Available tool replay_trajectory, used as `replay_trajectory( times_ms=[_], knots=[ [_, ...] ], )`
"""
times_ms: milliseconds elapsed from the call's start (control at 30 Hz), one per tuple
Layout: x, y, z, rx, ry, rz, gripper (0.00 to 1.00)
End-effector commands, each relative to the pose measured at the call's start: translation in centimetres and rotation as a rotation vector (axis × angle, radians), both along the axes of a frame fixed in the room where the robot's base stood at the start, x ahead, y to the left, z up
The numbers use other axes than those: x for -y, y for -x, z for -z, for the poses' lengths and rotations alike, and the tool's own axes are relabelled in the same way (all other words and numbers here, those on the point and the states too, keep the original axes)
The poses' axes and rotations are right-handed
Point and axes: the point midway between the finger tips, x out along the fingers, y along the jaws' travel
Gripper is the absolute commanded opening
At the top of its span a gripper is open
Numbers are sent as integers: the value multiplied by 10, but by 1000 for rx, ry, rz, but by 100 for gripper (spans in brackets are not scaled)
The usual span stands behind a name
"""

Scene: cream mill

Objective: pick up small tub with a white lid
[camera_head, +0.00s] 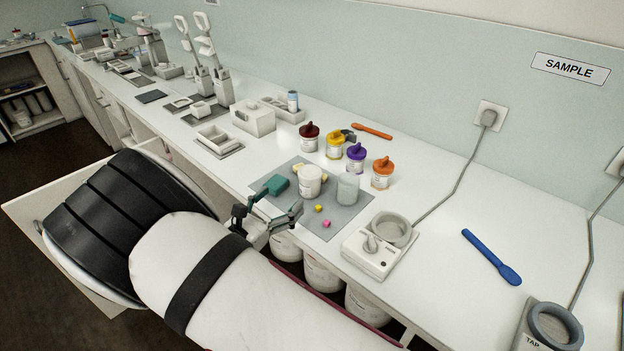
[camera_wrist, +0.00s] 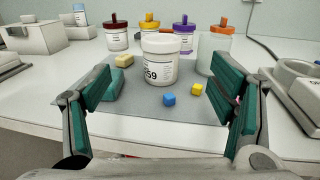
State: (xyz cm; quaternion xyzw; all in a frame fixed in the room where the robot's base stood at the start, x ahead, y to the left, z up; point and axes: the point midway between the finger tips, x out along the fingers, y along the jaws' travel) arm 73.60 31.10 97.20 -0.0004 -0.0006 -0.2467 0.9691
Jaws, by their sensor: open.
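The small tub with a white lid (camera_head: 310,180) stands upright on the grey mat (camera_head: 345,222). In the wrist view the tub (camera_wrist: 160,62) shows a printed label, partly readable as "59". My gripper (camera_head: 279,200) is open, with teal pads on its fingers. In the wrist view my gripper (camera_wrist: 172,92) has its fingers spread wide to either side, and the tub stands beyond them, roughly centred in the gap. Nothing is held between the fingers.
A translucent beaker (camera_head: 347,188) stands close right of the tub. Small blue (camera_wrist: 169,99) and yellow (camera_wrist: 196,89) cubes lie in front of it. A cream block (camera_wrist: 124,60) lies left. Several coloured-lid tubs, including a purple one (camera_head: 355,157), stand behind. A white device (camera_head: 375,248) sits right.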

Motion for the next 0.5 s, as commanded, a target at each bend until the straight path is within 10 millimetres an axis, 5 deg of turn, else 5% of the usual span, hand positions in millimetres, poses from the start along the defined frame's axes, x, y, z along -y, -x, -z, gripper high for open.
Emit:
replay_trajectory(
  times_ms=[300, 500],
  knots=[
    [30, -52, 2, 1, 0, 5, 77],
    [39, -69, 1, -1, 0, 3, 77]
  ],
)
